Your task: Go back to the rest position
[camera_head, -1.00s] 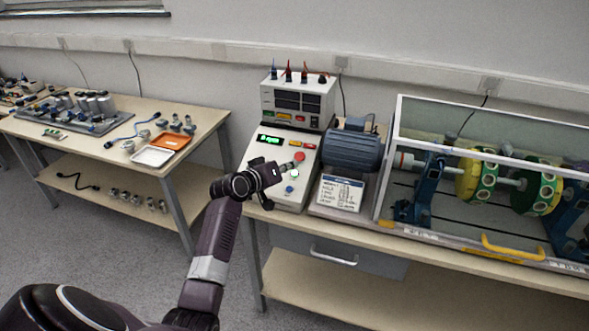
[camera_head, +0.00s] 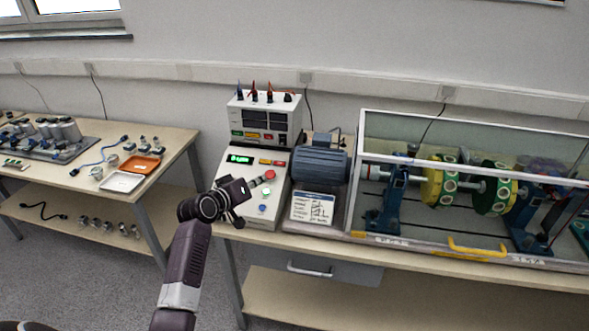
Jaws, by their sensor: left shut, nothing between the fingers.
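My left gripper (camera_head: 262,181) is shut and empty. It is in front of the sloped control box (camera_head: 264,210), with its tips close to the red button (camera_head: 270,174); I cannot tell whether they touch it. A green button (camera_head: 264,194) and a blue button show below the gripper. My left arm rises from the bottom of the view. My right gripper is not in view.
A blue motor (camera_head: 320,166) and a glass-walled rig with yellow-green discs (camera_head: 440,186) stand right of the box. A side table at left holds an orange tray (camera_head: 140,164), a white tray (camera_head: 122,181) and metal parts. Open floor lies between the tables.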

